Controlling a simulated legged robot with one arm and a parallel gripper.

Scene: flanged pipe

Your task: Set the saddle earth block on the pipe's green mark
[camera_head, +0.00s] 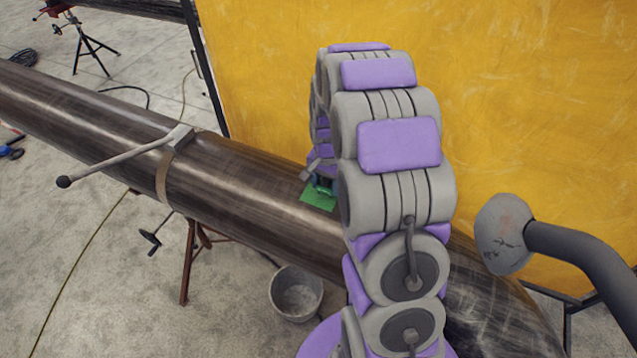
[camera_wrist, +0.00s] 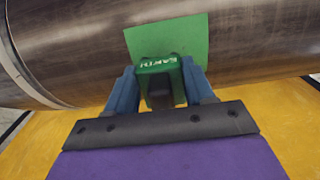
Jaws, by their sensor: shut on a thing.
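The saddle earth block (camera_wrist: 158,66) is green with "EARTH" lettered on it and an open gap below. My gripper (camera_wrist: 161,82) is shut on it, one blue finger on each side. In the wrist view the block overlaps the lower edge of the green mark (camera_wrist: 185,35) on the dark steel pipe (camera_wrist: 70,45). I cannot tell whether the block touches the pipe. In the head view the green mark (camera_head: 318,197) lies on the pipe (camera_head: 245,180); my gripper (camera_head: 323,183) is just behind it, and my arm hides most of the block.
A strap clamp (camera_head: 168,175) with a long handle (camera_head: 110,167) circles the pipe to the left. A yellow screen (camera_head: 520,110) stands close behind the pipe. A bucket (camera_head: 297,293) sits on the floor in front. A grey hood (camera_head: 504,234) on a curved tube is at the right.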

